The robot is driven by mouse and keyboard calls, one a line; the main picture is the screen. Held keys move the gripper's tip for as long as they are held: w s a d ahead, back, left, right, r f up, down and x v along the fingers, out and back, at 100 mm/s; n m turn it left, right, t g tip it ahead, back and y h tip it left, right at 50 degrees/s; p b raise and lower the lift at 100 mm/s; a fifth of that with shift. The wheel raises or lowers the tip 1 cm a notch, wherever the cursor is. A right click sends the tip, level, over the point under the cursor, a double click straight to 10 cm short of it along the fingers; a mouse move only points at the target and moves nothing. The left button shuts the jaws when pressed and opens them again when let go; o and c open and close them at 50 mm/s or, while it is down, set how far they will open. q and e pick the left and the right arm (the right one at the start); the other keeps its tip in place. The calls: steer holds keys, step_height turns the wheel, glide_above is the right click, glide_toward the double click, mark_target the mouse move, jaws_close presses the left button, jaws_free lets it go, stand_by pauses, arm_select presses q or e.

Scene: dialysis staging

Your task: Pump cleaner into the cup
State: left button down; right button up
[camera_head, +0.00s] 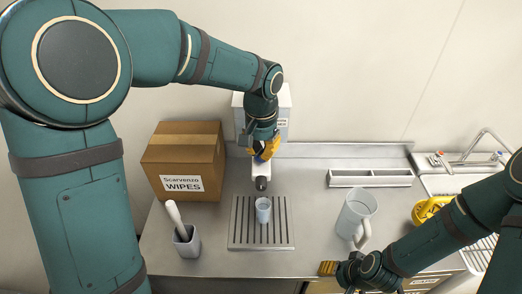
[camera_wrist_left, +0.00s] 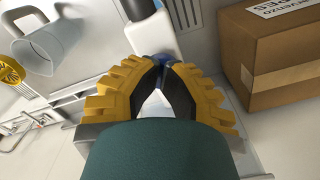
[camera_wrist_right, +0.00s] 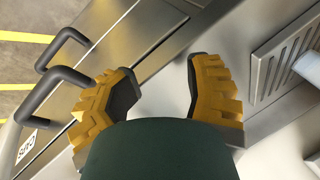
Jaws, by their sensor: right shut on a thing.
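A white cleaner bottle (camera_head: 261,179) with a dark nozzle stands behind the grate, its blue pump top partly hidden by my left gripper. My left gripper (camera_head: 266,150) is over the pump top. In the left wrist view its fingertips (camera_wrist_left: 165,62) meet, with blue just beyond them. I cannot tell whether they touch the pump. The small pale cup (camera_head: 263,210) stands upright on the slotted grate (camera_head: 242,235), in front of the nozzle. My right gripper (camera_head: 328,268) is at the counter's front edge; in its wrist view the fingers (camera_wrist_right: 163,88) are apart with nothing visible between them.
A wipes carton (camera_head: 185,160) and a grey holder (camera_head: 187,243) with a white handle stand left. A divided tray (camera_head: 370,179), sink and yellow item (camera_head: 428,211) lie further right. Drawer handles (camera_wrist_right: 55,85) are below the right gripper.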

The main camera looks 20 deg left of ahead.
arm_select(q)
steer(key=shift+w+a+r+p, duration=0.1)
steer(key=shift+w+r+p, duration=0.15)
steer(key=shift+r+p, duration=0.4)
steer(key=shift+a+r+p, duration=0.1)
steer(key=shift+r+p, duration=0.5)
steer(key=shift+r, duration=0.05)
arm_select(e)
steer(key=shift+w+a+r, duration=0.1)
steer(key=shift+a+r, duration=0.15)
steer(key=shift+r, duration=0.7)
arm_select(q)
steer(key=shift+r+p, duration=0.85)
steer(key=shift+r, duration=0.2)
arm_select(e)
steer(key=shift+r, duration=0.85)
steer(key=shift+d, duration=0.1)
